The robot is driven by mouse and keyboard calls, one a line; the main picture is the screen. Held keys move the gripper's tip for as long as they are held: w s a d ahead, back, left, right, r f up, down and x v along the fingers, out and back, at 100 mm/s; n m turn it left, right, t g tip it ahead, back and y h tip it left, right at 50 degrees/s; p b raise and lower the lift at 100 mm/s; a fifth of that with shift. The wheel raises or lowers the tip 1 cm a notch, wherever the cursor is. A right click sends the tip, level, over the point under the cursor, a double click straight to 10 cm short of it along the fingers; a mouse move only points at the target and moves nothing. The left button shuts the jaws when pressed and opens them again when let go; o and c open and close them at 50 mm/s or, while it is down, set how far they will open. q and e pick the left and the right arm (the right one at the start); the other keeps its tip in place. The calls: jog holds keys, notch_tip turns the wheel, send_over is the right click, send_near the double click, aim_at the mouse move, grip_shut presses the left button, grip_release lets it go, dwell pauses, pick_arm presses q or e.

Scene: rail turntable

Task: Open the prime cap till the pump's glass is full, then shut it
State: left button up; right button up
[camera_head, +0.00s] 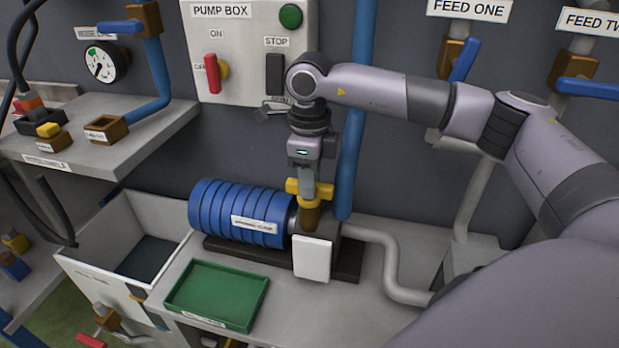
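The yellow prime cap (294,187) sits on a brass neck (309,217) on top of the pump, beside the blue ribbed motor (238,212). My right gripper (307,186) points straight down at the cap, and a grey finger overlaps the cap's middle. The finger gap is hidden from this side, so I cannot tell whether it grips the cap. A plain white panel (312,259) is on the pump's front. I cannot tell whether it is the glass, and no liquid level shows. My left gripper is out of view.
The pump box (235,75) on the wall has a red lever (212,73) and a green button (291,16). A green tray (217,294) lies on the bench in front. A blue pipe (354,120) stands behind my wrist. My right arm covers the right side.

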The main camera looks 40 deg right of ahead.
grip_shut()
jog(key=n, duration=0.7)
jog(key=shift+n+b, duration=0.3)
jog(key=shift+b, duration=0.05)
jog(key=n, duration=0.4)
jog(key=shift+n+b, duration=0.3)
jog(key=shift+n, duration=1.7)
jog(key=o, duration=0.9)
grip_release()
jog(key=shift+c, duration=0.2)
